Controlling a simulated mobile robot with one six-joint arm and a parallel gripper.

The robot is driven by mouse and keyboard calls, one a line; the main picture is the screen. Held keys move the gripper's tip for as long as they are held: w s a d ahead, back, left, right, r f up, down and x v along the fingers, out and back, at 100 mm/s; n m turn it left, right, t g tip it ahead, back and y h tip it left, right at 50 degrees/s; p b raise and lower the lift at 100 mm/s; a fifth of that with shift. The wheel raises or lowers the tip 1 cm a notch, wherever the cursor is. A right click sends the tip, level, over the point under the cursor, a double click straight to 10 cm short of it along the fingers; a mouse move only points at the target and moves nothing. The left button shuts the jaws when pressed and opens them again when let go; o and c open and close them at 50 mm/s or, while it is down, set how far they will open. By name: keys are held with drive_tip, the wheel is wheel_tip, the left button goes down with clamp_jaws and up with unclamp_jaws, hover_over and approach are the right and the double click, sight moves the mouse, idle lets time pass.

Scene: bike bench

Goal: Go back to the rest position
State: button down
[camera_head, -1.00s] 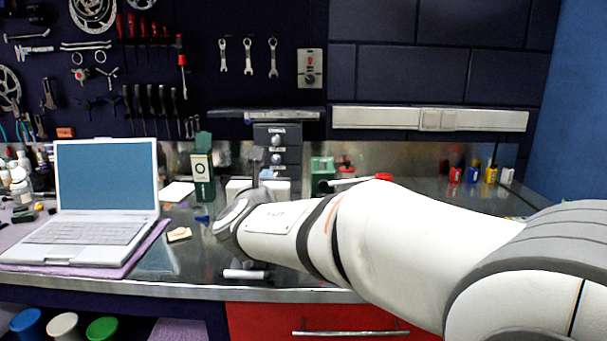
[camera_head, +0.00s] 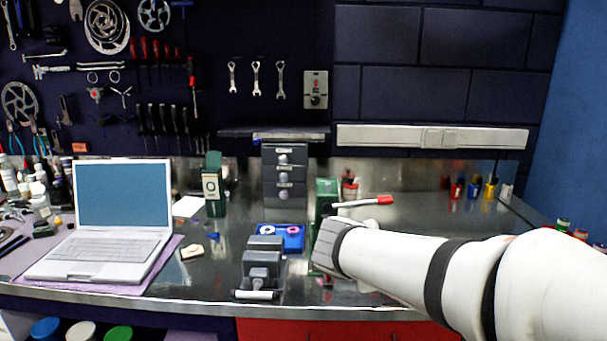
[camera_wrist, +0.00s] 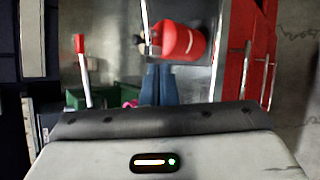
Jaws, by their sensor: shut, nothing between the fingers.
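My arm reaches in from the right in the head view, over the steel bench (camera_head: 400,235).
A laptop (camera_head: 118,225) on a purple mat stands at left. Red drawers (camera_head: 290,331) are below. The right part of the bench top is largely clear.

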drive_tip(key=s+f+m+g+y+p, duration=0.3)
drive_tip(key=s+m+g+y+p, duration=0.3)
drive_tip(key=s+m, duration=1)
drive_tip(key=shift+s+m+p, duration=0.4)
drive_tip(key=shift+s, duration=0.45)
drive_tip(key=shift+d, duration=0.1)
